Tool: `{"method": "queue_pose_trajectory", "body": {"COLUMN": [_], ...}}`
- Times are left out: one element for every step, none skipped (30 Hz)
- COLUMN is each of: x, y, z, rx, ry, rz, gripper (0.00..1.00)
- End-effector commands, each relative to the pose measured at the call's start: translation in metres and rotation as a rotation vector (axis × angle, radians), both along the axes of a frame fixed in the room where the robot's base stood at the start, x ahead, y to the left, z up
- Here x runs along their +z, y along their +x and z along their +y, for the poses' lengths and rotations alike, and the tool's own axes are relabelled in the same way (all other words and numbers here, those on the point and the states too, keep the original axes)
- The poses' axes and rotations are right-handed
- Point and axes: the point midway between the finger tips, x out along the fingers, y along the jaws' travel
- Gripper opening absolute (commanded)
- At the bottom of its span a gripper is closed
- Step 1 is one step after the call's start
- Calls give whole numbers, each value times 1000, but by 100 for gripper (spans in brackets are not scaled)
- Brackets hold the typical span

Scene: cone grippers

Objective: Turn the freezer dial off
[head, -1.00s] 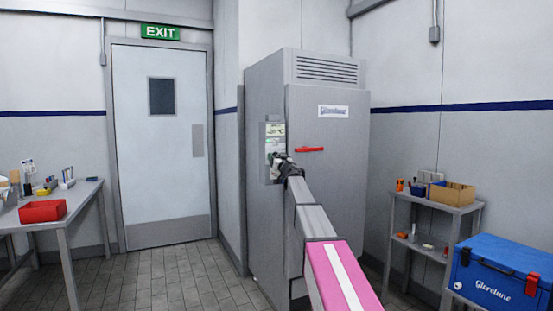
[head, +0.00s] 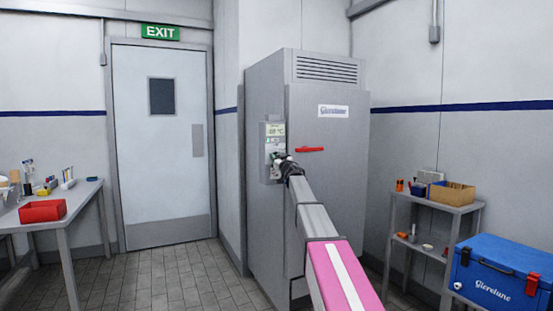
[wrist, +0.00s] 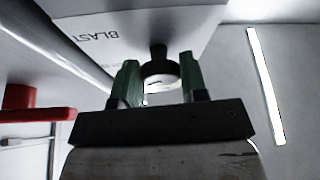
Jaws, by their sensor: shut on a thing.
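The tall grey freezer (head: 335,200) stands in the middle of the head view, with a control panel (head: 275,130) and a small readout on its left side. The dial is hard to make out there behind my gripper (head: 281,161). In the wrist view the dial (wrist: 160,69) is a round knob with a black rim, a pale face and a dark mark. The green fingers of my gripper (wrist: 159,64) stand on either side of it, shut on it. I cannot read the dial's setting.
A red door handle (head: 310,149) sits on the freezer front, right of the panel; red also shows in the wrist view (wrist: 30,107). A bench with a red box (head: 42,211) stands left. A shelf (head: 437,205) and blue cooler (head: 500,272) stand right.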

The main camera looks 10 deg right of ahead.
Motion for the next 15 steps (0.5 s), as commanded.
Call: {"method": "queue_pose_trajectory", "body": {"x": [0,0,0,0,0,0,0,1,1,1,1,1,1,1,1], "y": [1,1,1,1,1,1,1,1,1,1,1,1,1,1,1], "z": [-1,-2,-2,-2,-2,-2,-2,-2,-2,-2,-2,-2,-3,-3,-3], "rx": [-1,-1,0,-1,-1,-1,0,0,1,0,0,1,0,0,0], "ry": [-34,-57,-90,-116,-142,-178,-205,-232,-270,-296,-324,-360,-388,-413,-450], "rz": [-11,-19,-29,-38,-46,-58,-66,-75,-87,-96,-105,-117,-126,-134,-146], "gripper": [16,16,16,16,16,16,16,16,16,16,16,16,16,16,16]}}
